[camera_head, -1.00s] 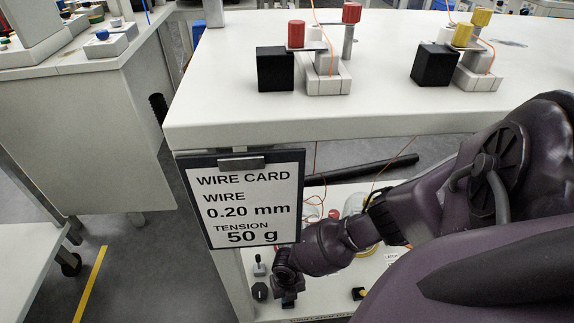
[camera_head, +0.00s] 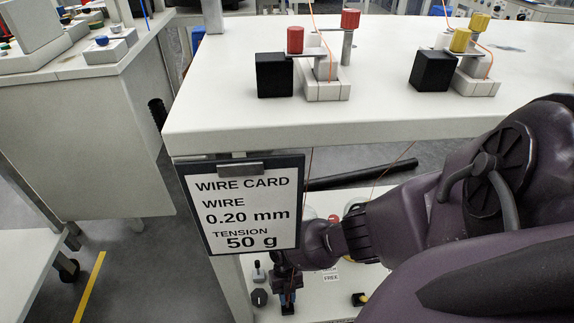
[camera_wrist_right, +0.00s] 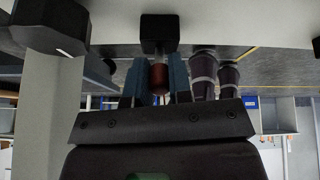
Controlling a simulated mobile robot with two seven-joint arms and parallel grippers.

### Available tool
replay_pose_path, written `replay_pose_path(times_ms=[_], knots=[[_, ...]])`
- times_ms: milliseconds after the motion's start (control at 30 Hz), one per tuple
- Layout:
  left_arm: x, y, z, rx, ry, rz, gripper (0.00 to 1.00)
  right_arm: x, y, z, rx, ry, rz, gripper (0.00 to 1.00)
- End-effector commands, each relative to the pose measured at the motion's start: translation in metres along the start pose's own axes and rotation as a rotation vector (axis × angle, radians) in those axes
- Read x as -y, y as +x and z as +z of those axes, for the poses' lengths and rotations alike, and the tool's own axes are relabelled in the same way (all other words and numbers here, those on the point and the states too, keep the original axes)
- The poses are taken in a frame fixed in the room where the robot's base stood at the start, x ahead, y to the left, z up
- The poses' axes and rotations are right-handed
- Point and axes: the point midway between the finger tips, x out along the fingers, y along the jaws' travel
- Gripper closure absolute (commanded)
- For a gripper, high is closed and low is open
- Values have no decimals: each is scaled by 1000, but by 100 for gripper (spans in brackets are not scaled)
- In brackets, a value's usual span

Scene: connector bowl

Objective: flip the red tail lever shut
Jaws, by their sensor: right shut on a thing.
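My right gripper (camera_head: 287,300) is low by the lower shelf, below the wire card, in the head view. In the right wrist view its blue fingers (camera_wrist_right: 156,84) are shut on a dark red cylinder (camera_wrist_right: 158,78), which I take to be the red tail lever's knob. A black block (camera_wrist_right: 159,34) is just beyond the cylinder. The cylinder is hidden in the head view. On the upper table, a different red-capped fixture has a front red knob (camera_head: 295,40) and a back red knob (camera_head: 350,19). My left gripper is not in view.
A yellow-capped fixture (camera_head: 460,40) and black blocks stand on the upper table (camera_head: 230,105). A black bar (camera_head: 360,174) lies behind my arm. Small dark-topped parts (camera_head: 258,272) stand left of the gripper.

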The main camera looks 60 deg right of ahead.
Motion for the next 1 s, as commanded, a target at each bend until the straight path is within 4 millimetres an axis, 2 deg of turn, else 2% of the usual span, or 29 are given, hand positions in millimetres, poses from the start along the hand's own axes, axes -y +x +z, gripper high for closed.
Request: replay_pose_path(times_ms=[433, 467, 600, 867, 1000], knots=[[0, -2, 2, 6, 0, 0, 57, 0, 1, -1, -7, 1, 0, 100], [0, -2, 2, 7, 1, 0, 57, 0, 1, -1, -7, 1, 0, 77], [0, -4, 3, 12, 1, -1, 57, 0, 1, 0, -6, 1, 0, 56], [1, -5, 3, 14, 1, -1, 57, 0, 0, 0, -5, 0, 0, 55], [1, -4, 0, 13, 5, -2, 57, -1, -7, -2, -3, -1, 2, 55]])
